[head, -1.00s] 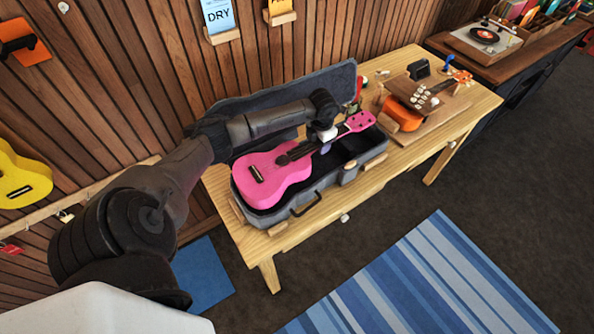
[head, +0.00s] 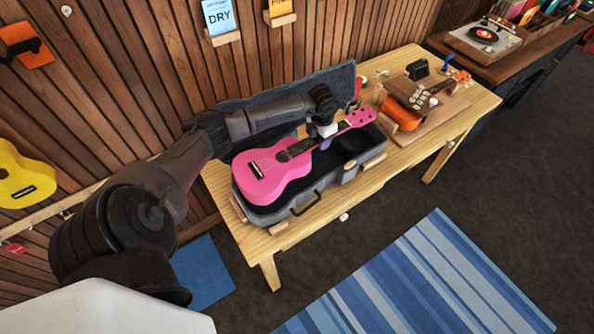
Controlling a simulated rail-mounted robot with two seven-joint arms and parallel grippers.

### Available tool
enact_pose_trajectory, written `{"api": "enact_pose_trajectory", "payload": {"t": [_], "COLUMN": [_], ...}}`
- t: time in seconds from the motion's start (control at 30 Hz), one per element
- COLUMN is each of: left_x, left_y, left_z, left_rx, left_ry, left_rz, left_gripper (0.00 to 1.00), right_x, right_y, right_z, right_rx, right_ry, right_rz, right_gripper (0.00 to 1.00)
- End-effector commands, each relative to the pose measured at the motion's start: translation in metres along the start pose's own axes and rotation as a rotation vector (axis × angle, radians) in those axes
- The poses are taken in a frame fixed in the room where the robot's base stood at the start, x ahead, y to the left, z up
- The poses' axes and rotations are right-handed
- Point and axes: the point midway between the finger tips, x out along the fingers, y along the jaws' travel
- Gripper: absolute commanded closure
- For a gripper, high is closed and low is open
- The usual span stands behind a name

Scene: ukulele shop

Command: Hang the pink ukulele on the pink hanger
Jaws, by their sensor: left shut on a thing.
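The pink ukulele (head: 268,180) lies face up over the open grey case (head: 325,190), its body at the lower left and its headstock (head: 361,117) at the upper right. My left gripper (head: 326,142) comes from above and is shut on the ukulele's neck. My wrist hides part of the neck and most of the fingers. The ukulele looks slightly raised in the case; the exact gap is hard to tell. I do not see a pink hanger in this view. My right gripper is not in view.
The case stands on a wooden table (head: 470,112). An orange ukulele (head: 401,114) lies on a board at its right. An orange hanger (head: 27,44) and a yellow ukulele (head: 24,178) are on the slatted wall at left. Floor with a striped rug (head: 420,285) is clear.

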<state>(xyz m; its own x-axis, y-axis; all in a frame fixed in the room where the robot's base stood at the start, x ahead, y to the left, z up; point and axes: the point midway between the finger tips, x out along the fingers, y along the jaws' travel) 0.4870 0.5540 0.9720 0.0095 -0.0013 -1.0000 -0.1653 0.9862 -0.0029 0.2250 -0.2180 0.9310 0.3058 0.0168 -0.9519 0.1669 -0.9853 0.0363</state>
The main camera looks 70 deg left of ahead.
Motion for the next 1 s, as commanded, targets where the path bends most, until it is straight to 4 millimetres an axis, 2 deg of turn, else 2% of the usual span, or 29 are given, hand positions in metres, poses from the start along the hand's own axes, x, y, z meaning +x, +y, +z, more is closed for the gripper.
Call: {"api": "enact_pose_trajectory", "payload": {"t": [0.5,1.0], "left_x": [-0.027,-0.029], "left_y": [0.0,0.0], "left_z": [0.001,0.001], "left_rx": [0.0,-0.001], "left_ry": [-0.001,-0.001], "left_rz": [0.001,0.0], "left_gripper": [1.0,1.0], "right_x": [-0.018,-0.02], "right_y": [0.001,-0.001], "right_z": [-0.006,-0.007], "right_rx": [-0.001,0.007], "right_ry": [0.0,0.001], "right_rz": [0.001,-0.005], "right_gripper": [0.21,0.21]}}
